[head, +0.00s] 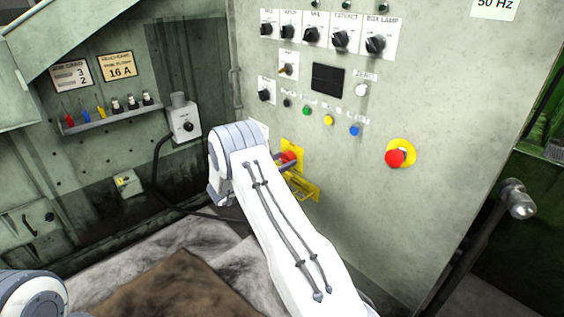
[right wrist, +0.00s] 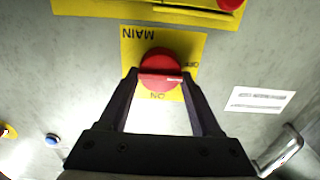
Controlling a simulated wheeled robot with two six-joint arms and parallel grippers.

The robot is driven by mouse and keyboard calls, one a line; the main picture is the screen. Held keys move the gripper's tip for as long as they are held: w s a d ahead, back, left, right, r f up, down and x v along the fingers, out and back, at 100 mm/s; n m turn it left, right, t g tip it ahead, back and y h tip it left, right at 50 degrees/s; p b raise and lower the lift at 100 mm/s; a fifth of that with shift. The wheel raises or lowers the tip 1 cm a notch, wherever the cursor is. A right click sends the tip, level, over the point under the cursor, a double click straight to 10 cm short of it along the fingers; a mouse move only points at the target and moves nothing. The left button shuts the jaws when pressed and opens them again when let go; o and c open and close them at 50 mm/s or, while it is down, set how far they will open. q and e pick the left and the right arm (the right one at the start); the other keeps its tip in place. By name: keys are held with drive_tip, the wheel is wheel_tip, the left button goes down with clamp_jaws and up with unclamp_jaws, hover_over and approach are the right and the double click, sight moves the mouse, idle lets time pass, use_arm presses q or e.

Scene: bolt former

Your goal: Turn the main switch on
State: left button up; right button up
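The main switch is a red rotary knob (right wrist: 160,65) on a yellow plate marked MAIN, OFF and ON, seen upside down in the right wrist view. Its pale-edged grip bar lies across the picture, with one end toward OFF. In the head view the red knob (head: 288,157) shows just past my right wrist, partly hidden by it. My right gripper (right wrist: 161,74) is at the knob, with one dark finger on each side. The fingers look spread, with the knob between them; contact is unclear. My left gripper is out of view.
A red emergency button (head: 395,158) on a yellow disc is to the right on the panel. Black knobs (head: 312,35) and coloured buttons (head: 328,120) are above. Another yellow plate (right wrist: 110,7) is close by in the wrist view. A metal handle (head: 517,198) sticks out at the right.

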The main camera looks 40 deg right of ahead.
drive_tip(key=c, duration=0.6)
